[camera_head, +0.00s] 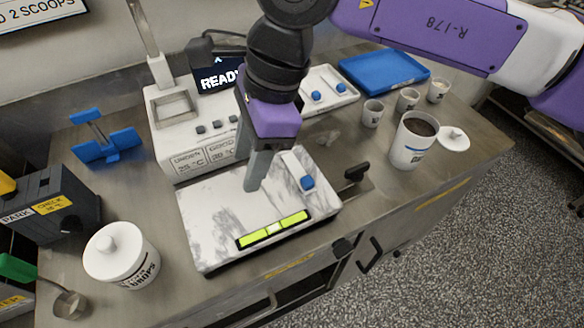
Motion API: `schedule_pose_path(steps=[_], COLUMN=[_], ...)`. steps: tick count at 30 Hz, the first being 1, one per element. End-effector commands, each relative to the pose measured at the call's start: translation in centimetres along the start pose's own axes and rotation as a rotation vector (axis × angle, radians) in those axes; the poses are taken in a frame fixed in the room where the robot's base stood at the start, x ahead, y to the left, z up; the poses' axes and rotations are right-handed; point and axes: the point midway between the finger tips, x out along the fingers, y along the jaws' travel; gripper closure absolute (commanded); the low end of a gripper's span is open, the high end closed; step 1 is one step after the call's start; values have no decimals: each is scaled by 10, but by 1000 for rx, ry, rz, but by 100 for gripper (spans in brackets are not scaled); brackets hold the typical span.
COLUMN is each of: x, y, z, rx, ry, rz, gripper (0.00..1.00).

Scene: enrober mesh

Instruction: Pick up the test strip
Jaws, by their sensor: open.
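A flat white strip with a blue block at its near end (297,168) lies on the white marble slab (205,228); it looks like the test strip. My gripper (256,184) points down over the slab, just left of the strip. Its grey fingers overlap in this view, so the gap between them is hard to see. They hold nothing visible. Part of the strip's far end is close to the gripper, and whether they touch cannot be told.
A yellow-green bar (274,229) lies along the slab's near edge. A white machine with a READY display (187,143) stands behind. A white tray with blue-knobbed pieces (335,103), a blue tray (384,58) and several cups are right. A lidded white jar (122,256) stands front left.

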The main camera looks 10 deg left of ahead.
Motion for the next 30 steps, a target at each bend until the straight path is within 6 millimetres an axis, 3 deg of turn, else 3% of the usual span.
schedule_pose_path(steps=[1,3,7,11,30], x=[0,3,-4,-3,64], y=[-6,-9,-10,-6,-5], z=[-24,-52,-82,-90,-113], rx=[-14,-35,-82,-117,-121], ry=[88,183,296,325,316], rz=[-5,5,22,48,47], gripper=[53,53,53,53,53])
